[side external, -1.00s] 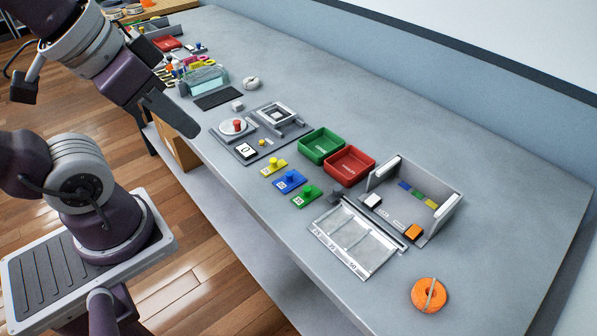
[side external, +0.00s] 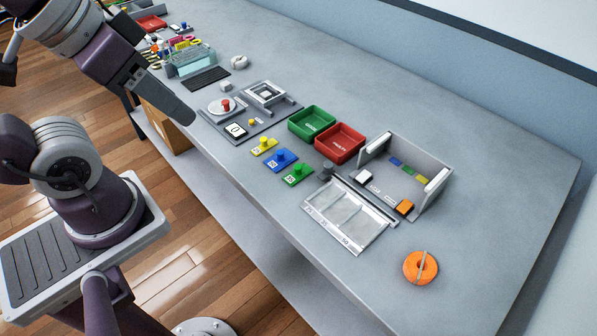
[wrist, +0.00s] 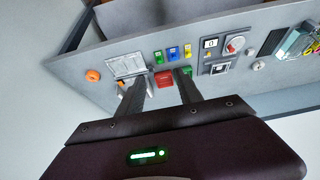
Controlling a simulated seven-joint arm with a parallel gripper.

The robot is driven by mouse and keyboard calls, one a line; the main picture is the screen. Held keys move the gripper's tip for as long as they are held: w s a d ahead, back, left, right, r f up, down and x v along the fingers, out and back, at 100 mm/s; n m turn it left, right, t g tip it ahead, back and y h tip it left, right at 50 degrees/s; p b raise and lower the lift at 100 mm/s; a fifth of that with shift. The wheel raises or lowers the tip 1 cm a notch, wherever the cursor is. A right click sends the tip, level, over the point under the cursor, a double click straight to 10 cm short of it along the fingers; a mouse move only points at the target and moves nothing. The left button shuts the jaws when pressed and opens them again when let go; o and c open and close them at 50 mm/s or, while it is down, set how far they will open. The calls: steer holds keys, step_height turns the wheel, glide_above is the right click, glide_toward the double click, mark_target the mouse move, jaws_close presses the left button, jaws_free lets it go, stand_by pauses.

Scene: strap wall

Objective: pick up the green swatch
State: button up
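A green piece with a knob (side external: 298,174) lies flat on the table, at the near end of a row with matching blue and yellow pieces; I take it to be the green swatch. It also shows in the wrist view (wrist: 158,57), upper middle, beyond the fingers. A small green strip (side external: 409,169) also lies in the grey open-sided box. My gripper (wrist: 161,92) has its two fingers spread with nothing between them. In the side view it is left of the row, well apart from the green piece, near the table's front edge.
Blue (side external: 281,160) and yellow (side external: 263,147) knobbed pieces sit beside the green one. Green (side external: 311,122) and red (side external: 339,143) bins stand behind. A clear-windowed tray (side external: 347,215) and the grey box (side external: 437,195) lie right. An orange roll (side external: 420,267) sits near the right end.

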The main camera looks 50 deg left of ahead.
steer(key=m+g, duration=0.5)
steer(key=m, duration=1.4)
glide_above(298, 166)
step_height(298, 166, down, 18)
steer(key=shift+w+f, duration=0.1)
steer(key=shift+f, duration=0.05)
steer(key=shift+m, duration=0.4)
steer(key=f, duration=0.8)
steer(key=shift+s+f, duration=0.1)
steer(key=shift+s, duration=0.1)
steer(key=shift+f, duration=0.3)
jaws_close()
